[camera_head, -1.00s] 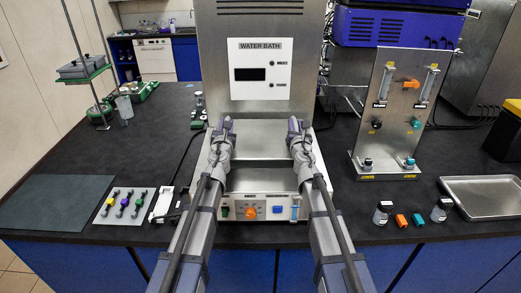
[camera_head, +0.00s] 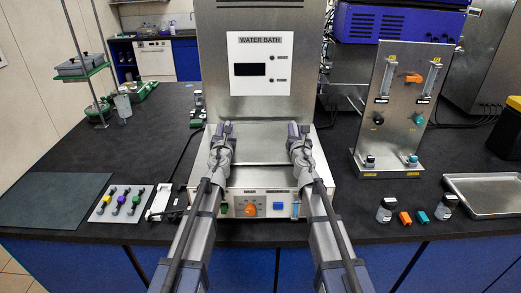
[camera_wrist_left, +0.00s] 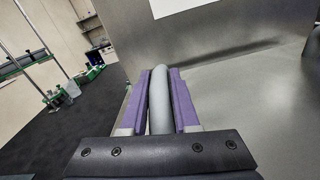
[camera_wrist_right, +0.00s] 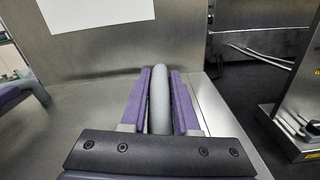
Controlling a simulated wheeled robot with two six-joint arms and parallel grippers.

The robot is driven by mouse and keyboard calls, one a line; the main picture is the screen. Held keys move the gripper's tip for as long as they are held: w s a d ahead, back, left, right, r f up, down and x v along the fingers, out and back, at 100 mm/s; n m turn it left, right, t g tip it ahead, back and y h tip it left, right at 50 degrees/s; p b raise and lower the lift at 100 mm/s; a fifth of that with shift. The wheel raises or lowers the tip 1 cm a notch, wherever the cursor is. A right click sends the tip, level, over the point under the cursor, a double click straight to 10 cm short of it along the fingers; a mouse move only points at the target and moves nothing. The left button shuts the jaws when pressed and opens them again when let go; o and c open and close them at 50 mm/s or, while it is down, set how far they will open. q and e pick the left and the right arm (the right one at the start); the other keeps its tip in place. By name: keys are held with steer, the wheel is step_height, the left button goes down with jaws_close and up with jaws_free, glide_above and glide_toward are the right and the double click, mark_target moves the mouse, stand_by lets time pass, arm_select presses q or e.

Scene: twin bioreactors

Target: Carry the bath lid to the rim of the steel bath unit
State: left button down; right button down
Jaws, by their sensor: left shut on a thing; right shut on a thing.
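The bath lid (camera_head: 260,145) is a flat steel plate with grey bar handles, low over the steel bath unit (camera_head: 215,60). My left gripper (camera_head: 223,130) is shut on the lid's left handle, which shows between purple fingers in the left wrist view (camera_wrist_left: 160,95). My right gripper (camera_head: 297,130) is shut on the right handle, also seen in the right wrist view (camera_wrist_right: 160,95). The lid looks about level. The unit's upright back panel stands behind it and its control front (camera_head: 265,207) is below. I cannot tell whether the lid touches the rim.
A steel panel with valves (camera_head: 400,110) stands to the right, with small bottles (camera_head: 385,210) and a steel tray (camera_head: 485,195) near it. A dark mat (camera_head: 52,202) and a plate with coloured knobs (camera_head: 122,203) lie at the left.

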arm_select(q)
steer(key=shift+s+d+f+b, duration=0.1)
steer(key=shift+f+b, duration=0.35)
steer(key=shift+f, duration=0.2)
arm_select(e)
steer(key=shift+w+f, duration=0.1)
steer(key=shift+f, duration=0.5)
arm_select(q)
steer(key=c, duration=0.8)
jaws_free()
steer(key=shift+r, duration=0.25)
steer(key=shift+c, duration=0.2)
arm_select(e)
steer(key=c, duration=0.8)
jaws_free()
steer(key=shift+r, duration=0.25)
steer(key=shift+c, duration=0.2)
arm_select(q)
steer(key=shift+o, duration=0.9)
arm_select(e)
steer(key=shift+o, duration=0.9)
arm_select(q)
steer(key=shift+s, duration=0.1)
steer(key=s, duration=1.2)
steer(key=shift+w, duration=0.1)
arm_select(e)
steer(key=s, duration=1.2)
steer(key=shift+s+d, duration=0.15)
steer(key=shift+s, duration=0.05)
